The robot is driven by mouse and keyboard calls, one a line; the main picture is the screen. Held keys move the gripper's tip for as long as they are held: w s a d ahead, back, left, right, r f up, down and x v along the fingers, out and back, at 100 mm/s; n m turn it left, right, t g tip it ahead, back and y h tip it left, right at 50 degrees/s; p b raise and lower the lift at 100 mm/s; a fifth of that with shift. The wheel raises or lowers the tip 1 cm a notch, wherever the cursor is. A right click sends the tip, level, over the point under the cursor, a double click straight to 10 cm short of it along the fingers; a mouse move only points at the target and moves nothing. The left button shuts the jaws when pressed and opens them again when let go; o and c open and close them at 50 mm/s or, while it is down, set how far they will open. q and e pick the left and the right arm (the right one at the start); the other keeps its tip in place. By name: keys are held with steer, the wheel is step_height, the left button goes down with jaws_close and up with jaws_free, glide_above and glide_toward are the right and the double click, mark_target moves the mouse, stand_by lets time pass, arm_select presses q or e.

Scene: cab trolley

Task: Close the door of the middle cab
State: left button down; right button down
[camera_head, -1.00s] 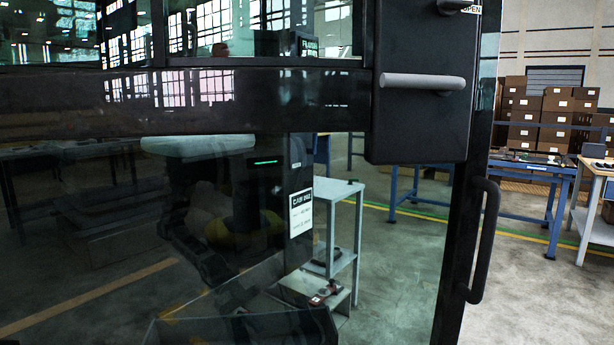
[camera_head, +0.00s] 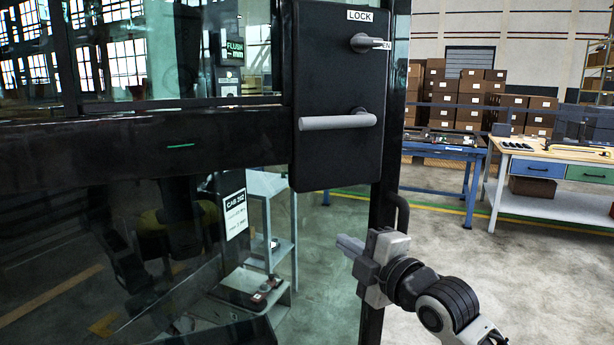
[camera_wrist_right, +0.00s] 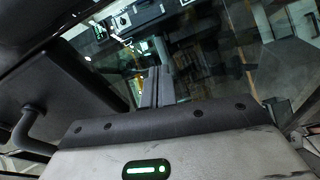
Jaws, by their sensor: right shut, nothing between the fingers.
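The cab door fills the left and middle of the head view, with a dark crossbar (camera_head: 140,150) and tinted glass. Its black lock box (camera_head: 335,95) carries a grey lever handle (camera_head: 338,121) and a knob under a LOCK label (camera_head: 360,16). A black pull bar (camera_head: 401,212) stands on the door's edge post. My right gripper (camera_head: 349,243) is shut and empty, below the lock box and in front of the edge post; contact cannot be told. The wrist view shows its fingers (camera_wrist_right: 156,88) and the lock box (camera_wrist_right: 65,80). My left gripper is out of view.
A sign reading CAB 202 (camera_head: 235,213) and a grey shelf stand (camera_head: 270,230) show through the glass. Blue workbenches (camera_head: 440,150), a wooden-topped bench (camera_head: 550,150) and stacked cartons (camera_head: 470,95) stand behind at the right. The floor at the right (camera_head: 480,260) is open.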

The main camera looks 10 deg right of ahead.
mark_target(341, 211)
steer(key=r, duration=0.1)
steer(key=w+r+n, duration=0.1)
steer(key=r, duration=0.1)
steer(key=r+n, duration=0.1)
steer(key=shift+w+d+r, duration=0.3)
steer(key=shift+w+r, duration=0.05)
steer(key=shift+r, duration=0.05)
steer(key=p+x, duration=0.2)
steer(key=x, duration=1.2)
steer(key=shift+p, duration=0.3)
steer(key=shift+s+a, duration=0.1)
steer(key=shift+r, duration=0.1)
